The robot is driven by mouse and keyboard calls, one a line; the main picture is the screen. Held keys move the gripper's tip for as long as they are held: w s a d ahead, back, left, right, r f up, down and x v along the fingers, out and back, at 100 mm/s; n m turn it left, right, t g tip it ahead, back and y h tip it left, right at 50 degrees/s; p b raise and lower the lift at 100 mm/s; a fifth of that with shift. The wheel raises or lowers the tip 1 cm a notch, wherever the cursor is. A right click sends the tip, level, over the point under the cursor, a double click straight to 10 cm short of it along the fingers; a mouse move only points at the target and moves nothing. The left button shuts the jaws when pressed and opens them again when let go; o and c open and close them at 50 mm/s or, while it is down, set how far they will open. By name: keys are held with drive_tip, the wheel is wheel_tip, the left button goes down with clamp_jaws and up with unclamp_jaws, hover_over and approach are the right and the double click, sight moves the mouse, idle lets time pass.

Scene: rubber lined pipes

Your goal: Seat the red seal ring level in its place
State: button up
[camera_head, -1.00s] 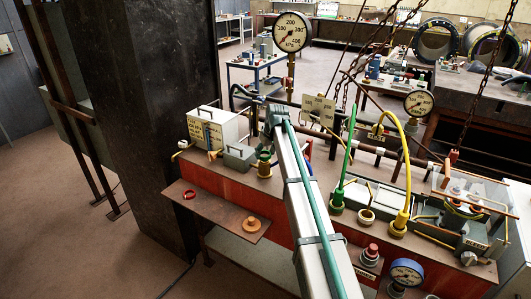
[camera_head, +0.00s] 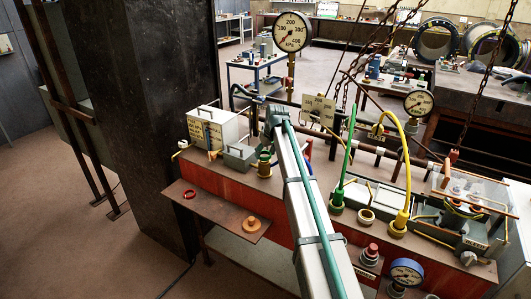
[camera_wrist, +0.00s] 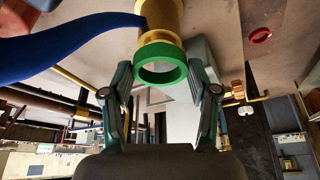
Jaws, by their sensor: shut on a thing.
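The red seal ring (camera_head: 189,194) lies flat on the brown side shelf in the head view. It also shows at the top right of the wrist view (camera_wrist: 260,35), well apart from my gripper. My gripper (camera_wrist: 162,82) is shut on a green ring (camera_wrist: 160,76), with one finger on each side of it. The green ring is at the end of a brass fitting (camera_wrist: 160,20); I cannot tell whether they touch. In the head view my gripper (camera_head: 264,155) is small and partly hidden above the brass fitting.
An orange knobbed disc (camera_head: 251,225) lies on the side shelf (camera_head: 215,213). A blue hose (camera_wrist: 70,48) passes close to my gripper. A white box (camera_head: 212,127) and a grey box (camera_head: 239,156) stand left of the fitting. Hoses and gauges crowd the right.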

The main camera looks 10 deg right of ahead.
drive_tip(key=shift+f+b, duration=0.4)
drive_tip(key=shift+f, duration=0.6)
drive_tip(key=o, duration=1)
drive_tip(key=shift+r, duration=0.1)
drive_tip(key=v, duration=1.1)
drive_tip(key=shift+r, duration=0.4)
drive_tip(key=shift+s, duration=0.2)
